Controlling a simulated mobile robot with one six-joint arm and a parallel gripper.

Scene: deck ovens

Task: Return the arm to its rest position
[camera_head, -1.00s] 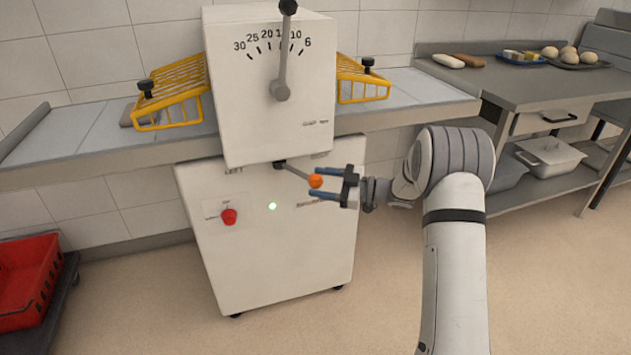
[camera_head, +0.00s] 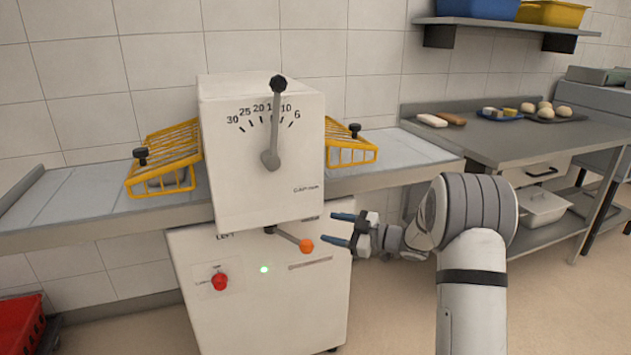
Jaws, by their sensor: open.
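My gripper (camera_head: 343,229) is open, with its two blue fingers pointing left. It is empty and stands just right of the orange knob (camera_head: 306,246) on the lever under the machine head. The knob appears clear of the fingers. My arm comes up from the lower right of the view, bent at its grey joint. The dough sheeter (camera_head: 262,150) stands in front, with a dial scale and a dark-knobbed handle (camera_head: 273,130) on its face.
Yellow wire guards (camera_head: 165,158) flank the machine above its conveyor tables (camera_head: 90,205). A red button (camera_head: 219,281) and a lit green lamp (camera_head: 264,269) are on the lower cabinet. A steel counter (camera_head: 480,143) with bread and trays stands at right. A red crate (camera_head: 18,325) is at lower left.

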